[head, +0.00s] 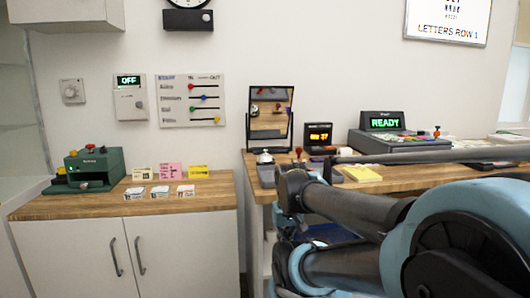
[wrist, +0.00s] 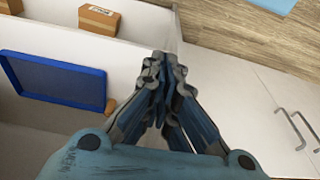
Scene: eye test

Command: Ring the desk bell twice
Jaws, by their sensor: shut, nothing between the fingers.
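The desk bell (head: 264,157), a small silver dome, sits near the left end of the wooden desk (head: 372,184), in front of a mirror. In the wrist view my gripper (wrist: 166,70) is shut, with its fingertips together and nothing between them. The bell does not show in the wrist view, so the gripper is apart from it. In the head view my arm crosses the lower right and covers part of the desk; I cannot make out the fingertips there.
The mirror (head: 270,112) stands behind the bell. Right of it are an orange-lit clock (head: 318,134) and a register-like machine reading READY (head: 385,123). A cabinet (head: 180,245) with a green machine (head: 90,166) stands left.

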